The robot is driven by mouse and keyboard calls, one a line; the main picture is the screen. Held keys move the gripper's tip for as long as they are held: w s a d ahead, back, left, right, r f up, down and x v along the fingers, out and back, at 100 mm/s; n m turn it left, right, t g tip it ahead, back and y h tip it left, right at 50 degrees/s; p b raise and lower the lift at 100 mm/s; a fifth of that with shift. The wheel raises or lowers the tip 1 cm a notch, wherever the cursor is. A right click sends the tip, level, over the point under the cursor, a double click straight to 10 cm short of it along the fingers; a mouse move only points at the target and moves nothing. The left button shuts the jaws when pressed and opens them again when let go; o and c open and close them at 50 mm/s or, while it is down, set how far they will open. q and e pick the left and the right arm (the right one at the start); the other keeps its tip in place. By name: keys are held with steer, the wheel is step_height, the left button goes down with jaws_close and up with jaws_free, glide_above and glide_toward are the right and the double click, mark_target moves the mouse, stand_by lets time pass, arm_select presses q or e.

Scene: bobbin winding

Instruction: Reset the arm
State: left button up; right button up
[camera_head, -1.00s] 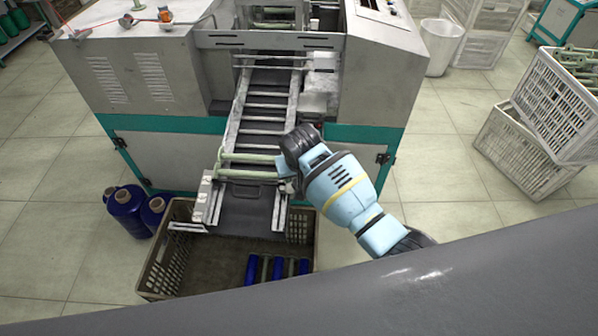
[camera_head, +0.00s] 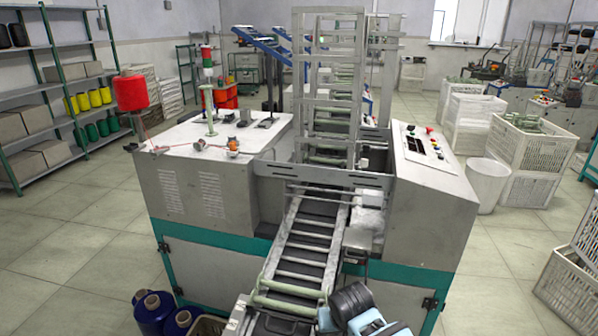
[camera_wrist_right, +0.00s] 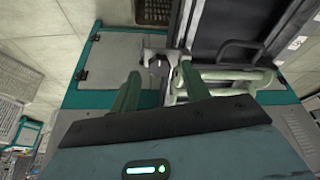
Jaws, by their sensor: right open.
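My right arm (camera_head: 368,318) comes in at the bottom of the head view, beside the lower part of the machine's ladder-like chute (camera_head: 307,245). Its gripper is mostly hidden there. In the right wrist view my right gripper (camera_wrist_right: 158,76) has its two green fingers apart, with nothing between them. Pale green rods (camera_wrist_right: 225,76), which look like bobbins, lie across the chute just beyond the right-hand finger. They also show in the head view (camera_head: 288,302), to the left of the arm. My left gripper is out of view.
The grey and teal winding machine (camera_head: 220,190) fills the middle. A white bin (camera_head: 487,185) and crates (camera_head: 540,150) stand right. Tiled floor is open on both sides.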

steer(key=s+d+f+t+y, duration=0.1)
steer(key=s+d+f, duration=0.1)
steer(key=s+f, duration=0.5)
steer(key=s+d+f+t+y, duration=0.1)
steer(key=s+d+f, duration=0.1)
steer(key=s+f, duration=0.5)
steer(key=s+d+r+n+t, duration=0.1)
steer(key=s+d+r, duration=0.1)
steer(key=s, duration=0.6)
steer(key=s+d+r+t, duration=0.2)
steer(key=s+d, duration=0.1)
steer(key=s, duration=0.6)
steer(key=shift+d+n, duration=0.4)
